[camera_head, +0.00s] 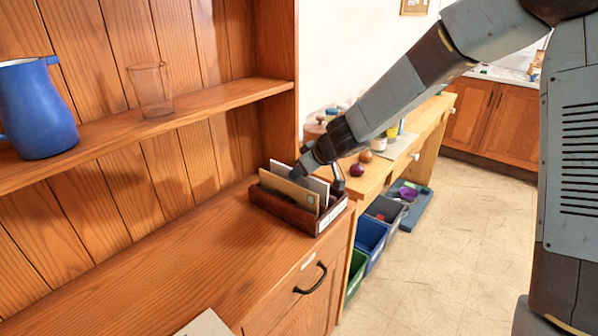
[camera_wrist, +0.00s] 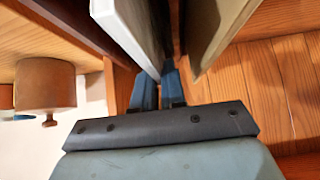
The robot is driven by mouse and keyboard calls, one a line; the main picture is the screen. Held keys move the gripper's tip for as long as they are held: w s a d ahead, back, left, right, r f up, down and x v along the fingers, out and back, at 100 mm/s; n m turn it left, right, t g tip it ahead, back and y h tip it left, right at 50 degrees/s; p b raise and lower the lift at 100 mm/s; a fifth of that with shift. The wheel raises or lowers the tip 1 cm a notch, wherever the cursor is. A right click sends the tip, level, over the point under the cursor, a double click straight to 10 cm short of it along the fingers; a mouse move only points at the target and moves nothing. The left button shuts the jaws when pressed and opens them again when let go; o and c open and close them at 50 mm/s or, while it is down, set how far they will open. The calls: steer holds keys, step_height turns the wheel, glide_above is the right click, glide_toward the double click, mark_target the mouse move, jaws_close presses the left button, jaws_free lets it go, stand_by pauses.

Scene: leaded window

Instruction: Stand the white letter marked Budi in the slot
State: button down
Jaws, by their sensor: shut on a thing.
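The dark wooden letter rack (camera_head: 282,213) stands on the right end of the cabinet counter. A tan envelope (camera_head: 287,195) stands in its front part. A white letter (camera_head: 319,186) stands upright behind it, within the rack's outline; I cannot tell how low it sits. My gripper (camera_head: 303,172) reaches down over the rack, its fingertips partly hidden. In the wrist view the blue fingers (camera_wrist: 159,90) are close together on the edge of the white letter (camera_wrist: 128,25). The tan envelope (camera_wrist: 218,30) is just right of them. No name on the white letter is readable.
A shelf above holds a blue jug (camera_head: 36,108) and a clear glass (camera_head: 151,90). A pale flat item (camera_head: 206,325) lies at the counter's front edge. A bench with round fruit (camera_head: 357,170) stands behind the rack. The counter left of the rack is clear.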

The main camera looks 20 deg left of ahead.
steer(key=c, duration=1.1)
jaws_free()
steer(key=shift+d+r, duration=0.1)
steer(key=shift+d, duration=0.05)
steer(key=v, duration=1.3)
steer(key=shift+d+r, duration=0.15)
steer(key=s+d+r+m+h, duration=0.2)
steer(key=s+d, duration=0.5)
steer(key=d, duration=0.4)
steer(key=s+d+r+m+t+h, duration=0.1)
steer(key=s+d+r+m+h, duration=0.2)
steer(key=s+d+m, duration=0.3)
steer(key=s+d+r+m+t+h, duration=0.1)
steer(key=s+d+r+m+h, duration=0.2)
steer(key=s+d, duration=0.6)
steer(key=d+r+m, duration=0.1)
steer(key=d+m, duration=0.1)
steer(key=d, duration=0.5)
steer(key=shift+s+d, duration=0.35)
steer(key=shift+s, duration=0.05)
